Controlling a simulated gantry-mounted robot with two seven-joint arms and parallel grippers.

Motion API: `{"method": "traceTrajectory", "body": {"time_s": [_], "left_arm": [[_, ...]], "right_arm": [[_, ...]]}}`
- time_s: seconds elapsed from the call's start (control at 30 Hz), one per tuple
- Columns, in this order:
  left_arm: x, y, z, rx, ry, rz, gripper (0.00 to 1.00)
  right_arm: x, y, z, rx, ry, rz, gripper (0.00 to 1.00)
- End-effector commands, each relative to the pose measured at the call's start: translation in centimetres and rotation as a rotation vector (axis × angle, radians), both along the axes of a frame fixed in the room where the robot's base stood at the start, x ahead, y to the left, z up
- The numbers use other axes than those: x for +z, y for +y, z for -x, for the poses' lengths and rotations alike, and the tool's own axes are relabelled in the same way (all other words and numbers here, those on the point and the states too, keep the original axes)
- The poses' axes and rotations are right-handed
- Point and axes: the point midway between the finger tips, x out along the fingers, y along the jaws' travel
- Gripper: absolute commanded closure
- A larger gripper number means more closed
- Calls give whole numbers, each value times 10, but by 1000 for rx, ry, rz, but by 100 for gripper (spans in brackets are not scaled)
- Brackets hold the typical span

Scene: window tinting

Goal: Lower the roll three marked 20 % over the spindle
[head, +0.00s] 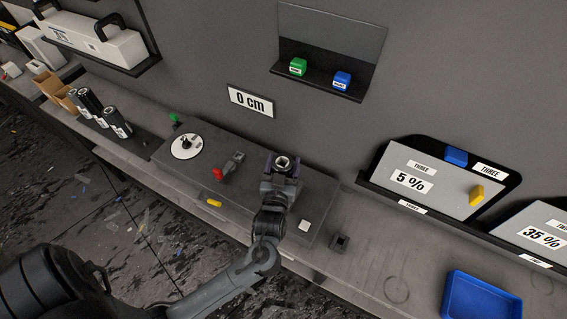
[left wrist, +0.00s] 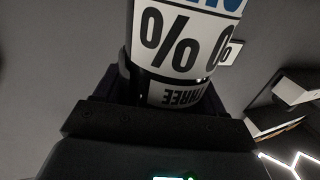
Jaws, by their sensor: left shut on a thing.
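My left gripper (head: 282,172) is shut on the roll (head: 283,161), which stands about upright with its open top end facing the head camera. In the left wrist view the roll (left wrist: 178,45) fills the upper middle, with a white label that shows a large % and the word THREE; the number is cut off. A white disc with a short dark post, which looks like the spindle (head: 186,144), is on the dark bench unit to the left of the gripper. The roll is apart from it. The roll's lower end is hidden. My right gripper is not in view.
A red-tipped lever (head: 219,173) lies between the disc and my gripper. Several dark rolls (head: 103,111) stand at the left. A 0 cm sign (head: 251,100) is on the wall. A 5 % panel (head: 425,181) and a blue tray (head: 481,301) are at the right.

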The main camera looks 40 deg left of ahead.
Motion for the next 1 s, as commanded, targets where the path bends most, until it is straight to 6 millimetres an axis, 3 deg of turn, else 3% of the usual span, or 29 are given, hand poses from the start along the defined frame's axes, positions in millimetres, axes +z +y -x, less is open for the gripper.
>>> {"method": "traceTrajectory", "body": {"time_s": [0.37, 0.4, 0.57, 1.0], "left_arm": [[0, 0, 0, 0, -1, 0, 72], [0, 0, 0, 0, -1, 0, 25], [-1, 0, 0, 0, -1, -1, 1], [-3, -7, 10, -2, 3, 2, 0]], "right_arm": [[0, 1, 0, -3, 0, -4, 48], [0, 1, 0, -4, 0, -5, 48], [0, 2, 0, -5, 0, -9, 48], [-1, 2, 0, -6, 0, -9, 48]]}}
